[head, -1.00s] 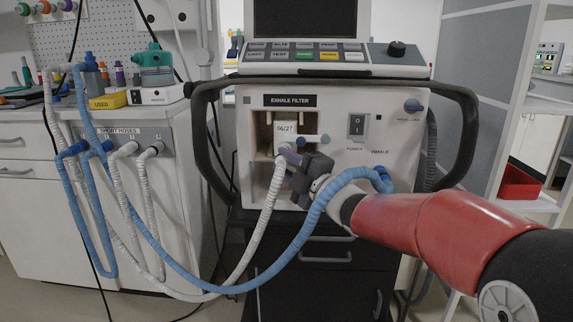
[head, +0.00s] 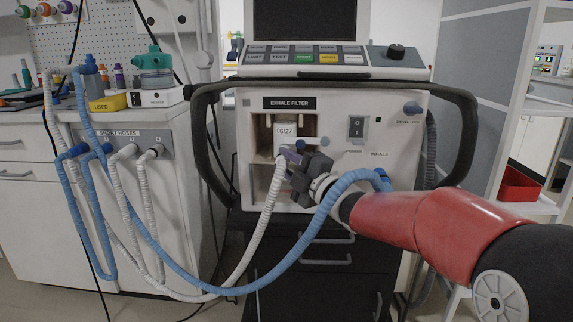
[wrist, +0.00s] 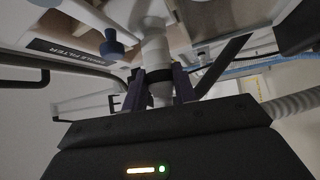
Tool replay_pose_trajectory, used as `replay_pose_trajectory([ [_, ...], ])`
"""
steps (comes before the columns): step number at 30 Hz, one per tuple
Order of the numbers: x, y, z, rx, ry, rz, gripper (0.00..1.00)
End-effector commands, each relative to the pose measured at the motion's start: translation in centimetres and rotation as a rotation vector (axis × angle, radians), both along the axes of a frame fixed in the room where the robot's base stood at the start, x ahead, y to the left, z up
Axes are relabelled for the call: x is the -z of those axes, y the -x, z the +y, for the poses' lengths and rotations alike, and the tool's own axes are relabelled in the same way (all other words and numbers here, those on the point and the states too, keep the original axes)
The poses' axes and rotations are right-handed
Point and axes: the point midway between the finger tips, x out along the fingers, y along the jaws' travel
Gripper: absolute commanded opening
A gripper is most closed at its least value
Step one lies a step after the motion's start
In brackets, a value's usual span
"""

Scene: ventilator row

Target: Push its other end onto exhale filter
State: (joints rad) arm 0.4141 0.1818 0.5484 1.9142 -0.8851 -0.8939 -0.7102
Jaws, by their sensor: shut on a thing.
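The exhale filter (head: 285,133) is a white block marked 06/27, upright in the open bay under the EXHALE FILTER label. My gripper (head: 288,159) is at the filter's lower end, its purple fingers shut on the end of the white hose (head: 265,210). In the wrist view my gripper (wrist: 160,88) has a finger on each side of the pale hose end (wrist: 158,92), with a dark ring between them. The hose end lines up with the white port (wrist: 155,48) and appears to meet it; how far it is pushed on I cannot tell. The hose loops away left.
A blue hose (head: 250,287) runs from the inhale port across the front, close to my gripper. A blue-tipped latch (wrist: 111,45) sits beside the filter port. The black handle (head: 205,140) flanks the ventilator. More hoses hang on the left cabinet (head: 190,200).

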Motion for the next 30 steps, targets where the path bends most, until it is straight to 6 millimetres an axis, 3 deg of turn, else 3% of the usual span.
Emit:
replay_pose_trajectory([
  [30,0.03,-1.05,-0.05,0.001,0.000,0.000,0.00],
])
